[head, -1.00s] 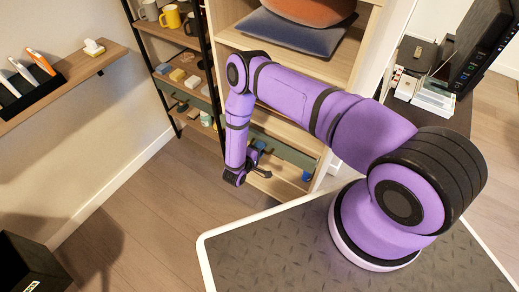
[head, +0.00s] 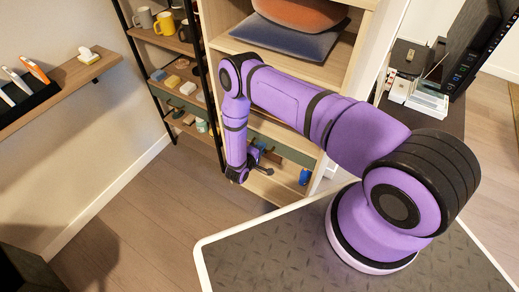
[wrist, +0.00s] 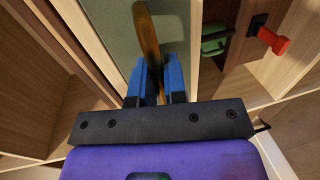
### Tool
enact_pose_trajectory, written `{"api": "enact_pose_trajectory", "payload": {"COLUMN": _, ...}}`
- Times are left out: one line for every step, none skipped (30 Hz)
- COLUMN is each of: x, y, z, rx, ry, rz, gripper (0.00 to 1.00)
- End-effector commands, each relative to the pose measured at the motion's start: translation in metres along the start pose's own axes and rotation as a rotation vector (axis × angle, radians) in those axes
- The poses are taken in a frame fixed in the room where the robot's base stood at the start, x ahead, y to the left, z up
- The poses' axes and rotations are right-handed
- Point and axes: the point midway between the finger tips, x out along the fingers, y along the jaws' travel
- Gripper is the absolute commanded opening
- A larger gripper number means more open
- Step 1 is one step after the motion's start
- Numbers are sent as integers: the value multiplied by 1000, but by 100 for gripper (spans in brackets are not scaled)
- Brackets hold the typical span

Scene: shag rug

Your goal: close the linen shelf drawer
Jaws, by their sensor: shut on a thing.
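The linen shelf (head: 230,45) is a pale wood unit in the head view. The drawer's grey-green front (head: 285,148) shows low on it, partly behind my arm. In the wrist view the drawer front (wrist: 115,22) is a flat grey-green panel. A long amber bar, which looks like the drawer handle (wrist: 146,32), stands before it. My gripper (wrist: 158,88) has blue fingertips on either side of this bar and is shut on it. In the head view my gripper (head: 252,168) is low by the drawer, small and partly hidden. How far the drawer is open is unclear.
Orange and blue cushions (head: 285,38) lie above the drawer. A blue item (head: 305,177) sits below it. A black-framed rack (head: 178,85) with mugs stands to the left. In the wrist view, a green item (wrist: 214,40) and red item (wrist: 273,40) are at right.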

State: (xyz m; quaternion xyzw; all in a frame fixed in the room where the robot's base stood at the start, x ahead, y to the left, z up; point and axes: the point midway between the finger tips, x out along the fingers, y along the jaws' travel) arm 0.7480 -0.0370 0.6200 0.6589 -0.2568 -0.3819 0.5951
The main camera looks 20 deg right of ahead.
Motion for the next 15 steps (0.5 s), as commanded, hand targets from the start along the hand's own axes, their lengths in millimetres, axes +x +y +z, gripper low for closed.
{"api": "enact_pose_trajectory", "payload": {"x": 4, "y": 2, "z": 0, "rx": 2, "ry": -1, "rz": 5, "gripper": 17}}
{"api": "enact_pose_trajectory", "payload": {"x": 4, "y": 2, "z": 0, "rx": 2, "ry": -1, "rz": 5, "gripper": 24}}
{"api": "enact_pose_trajectory", "payload": {"x": 4, "y": 2, "z": 0, "rx": 2, "ry": -1, "rz": 6, "gripper": 33}}
{"api": "enact_pose_trajectory", "payload": {"x": 4, "y": 2, "z": 0, "rx": 2, "ry": -1, "rz": 5, "gripper": 37}}
{"api": "enact_pose_trajectory", "payload": {"x": 4, "y": 2, "z": 0, "rx": 2, "ry": -1, "rz": 5, "gripper": 37}}
{"api": "enact_pose_trajectory", "payload": {"x": 4, "y": 2, "z": 0, "rx": 2, "ry": -1, "rz": 5, "gripper": 37}}
{"api": "enact_pose_trajectory", "payload": {"x": 4, "y": 2, "z": 0, "rx": 2, "ry": -1, "rz": 5, "gripper": 37}}
{"api": "enact_pose_trajectory", "payload": {"x": 3, "y": 2, "z": 0, "rx": 2, "ry": -1, "rz": 5, "gripper": 37}}
{"api": "enact_pose_trajectory", "payload": {"x": 3, "y": 2, "z": 0, "rx": 2, "ry": -1, "rz": 5, "gripper": 37}}
{"api": "enact_pose_trajectory", "payload": {"x": 3, "y": 2, "z": 0, "rx": 2, "ry": -1, "rz": 5, "gripper": 37}}
{"api": "enact_pose_trajectory", "payload": {"x": 3, "y": 2, "z": 0, "rx": 2, "ry": 0, "rz": 5, "gripper": 37}}
{"api": "enact_pose_trajectory", "payload": {"x": 2, "y": 2, "z": 0, "rx": 2, "ry": 0, "rz": 5, "gripper": 37}}
{"api": "enact_pose_trajectory", "payload": {"x": 2, "y": 2, "z": 0, "rx": 1, "ry": 0, "rz": 5, "gripper": 37}}
{"api": "enact_pose_trajectory", "payload": {"x": 0, "y": 1, "z": 0, "rx": 1, "ry": 0, "rz": 4, "gripper": 37}}
{"api": "enact_pose_trajectory", "payload": {"x": -3, "y": 1, "z": -1, "rx": 1, "ry": 1, "rz": 4, "gripper": 37}}
